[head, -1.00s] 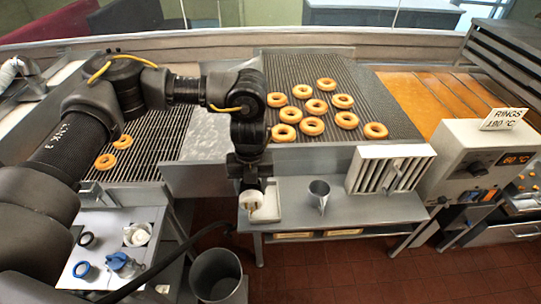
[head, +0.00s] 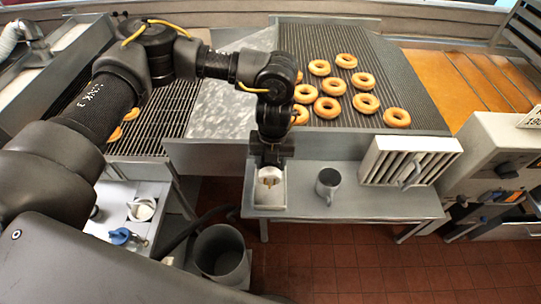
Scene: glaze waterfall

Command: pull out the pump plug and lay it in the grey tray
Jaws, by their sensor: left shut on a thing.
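The pump plug (head: 270,181) is white, with its pins showing toward me. My left gripper (head: 271,163) points down and is shut on it, at the upper part of the small pale grey tray (head: 271,206). The plug overlaps the tray in the head view. I cannot tell whether it touches the tray's floor. The gripper's fingertips are mostly hidden behind the plug and wrist. My right gripper is not in view.
The tray stands on a steel side table (head: 390,203). A metal cup (head: 328,184) stands right of it, then a slatted rack (head: 408,160). A grey bin (head: 222,254) is below left. Rings (head: 329,107) lie on the ridged conveyor behind.

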